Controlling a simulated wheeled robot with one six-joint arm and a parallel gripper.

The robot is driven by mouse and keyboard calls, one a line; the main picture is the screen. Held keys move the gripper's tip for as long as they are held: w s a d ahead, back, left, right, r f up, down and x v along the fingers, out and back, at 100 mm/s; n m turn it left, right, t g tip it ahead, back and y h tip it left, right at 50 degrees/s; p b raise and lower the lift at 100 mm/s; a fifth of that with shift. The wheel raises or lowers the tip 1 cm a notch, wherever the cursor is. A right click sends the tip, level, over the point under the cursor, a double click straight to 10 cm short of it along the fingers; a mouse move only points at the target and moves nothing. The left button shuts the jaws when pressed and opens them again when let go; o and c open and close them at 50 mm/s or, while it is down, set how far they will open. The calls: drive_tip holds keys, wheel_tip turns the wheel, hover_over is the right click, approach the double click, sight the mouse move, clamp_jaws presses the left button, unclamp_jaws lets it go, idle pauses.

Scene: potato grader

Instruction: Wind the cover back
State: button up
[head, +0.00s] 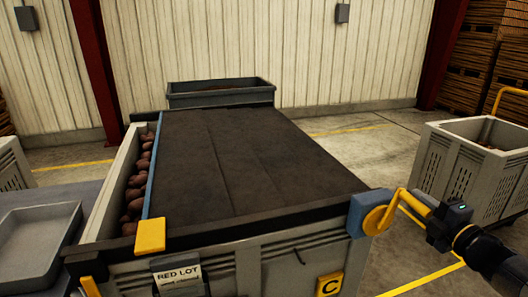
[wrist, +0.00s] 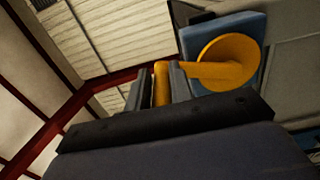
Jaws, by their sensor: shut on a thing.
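The dark cover (head: 240,160) lies over most of a large grey crate (head: 235,275) in the head view. Its blue leading bar (head: 152,170) is near the left side, with a yellow end piece (head: 150,235). A strip of reddish potatoes (head: 133,195) shows left of the bar. A yellow crank (head: 374,220) sits on a blue housing (head: 357,212) at the crate's near right corner; its disc also shows in the wrist view (wrist: 228,62). My gripper (head: 432,212) is shut on the yellow crank handle (wrist: 161,82), which stands between the two dark fingers.
A grey tray (head: 40,235) stands at the left. Another dark bin (head: 220,92) is behind the crate. A pale slatted crate (head: 470,170) stands at the right. The crate bears a RED LOT sign (head: 178,276) and a yellow C label (head: 329,285). Floor is open between the crates.

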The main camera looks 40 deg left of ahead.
drive_tip(key=w+d+f, duration=0.1)
drive_tip(key=w+d+f+b, duration=0.1)
drive_tip(key=f, duration=0.1)
drive_tip(key=shift+w, duration=0.3)
clamp_jaws()
wheel_tip(320, 180, down, 10)
drive_tip(key=w+d+b, duration=0.1)
drive_tip(key=w+b, duration=0.1)
drive_tip(key=b, duration=0.7)
drive_tip(key=s+a+f+b, duration=0.5)
drive_tip(key=s+f+b, duration=0.1)
drive_tip(key=b, duration=0.3)
drive_tip(key=shift+s+a, duration=0.15)
drive_tip(key=shift+s, duration=0.55)
